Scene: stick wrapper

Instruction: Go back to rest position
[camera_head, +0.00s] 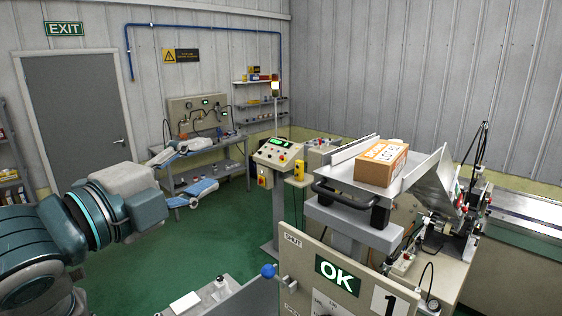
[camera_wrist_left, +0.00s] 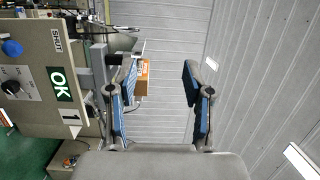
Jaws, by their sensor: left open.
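My left arm comes in from the left in the head view. Its gripper (camera_head: 212,165) points right, with its two blue-padded fingers spread apart and nothing between them. In the left wrist view the gripper (camera_wrist_left: 160,78) is also open, with the fingers well apart. An orange-brown carton (camera_wrist_left: 143,78) shows in the distance beyond the left finger, partly hidden by it. My right gripper is in neither view.
The carton (camera_head: 382,163) lies on a metal tray (camera_head: 338,187) at the right. A beige panel (camera_head: 318,250) marked OK, with a blue-knobbed lever (camera_head: 268,271), stands in front. A control console (camera_head: 277,153) and shelving (camera_head: 255,103) stand behind. Green floor (camera_head: 150,265) is clear at centre left.

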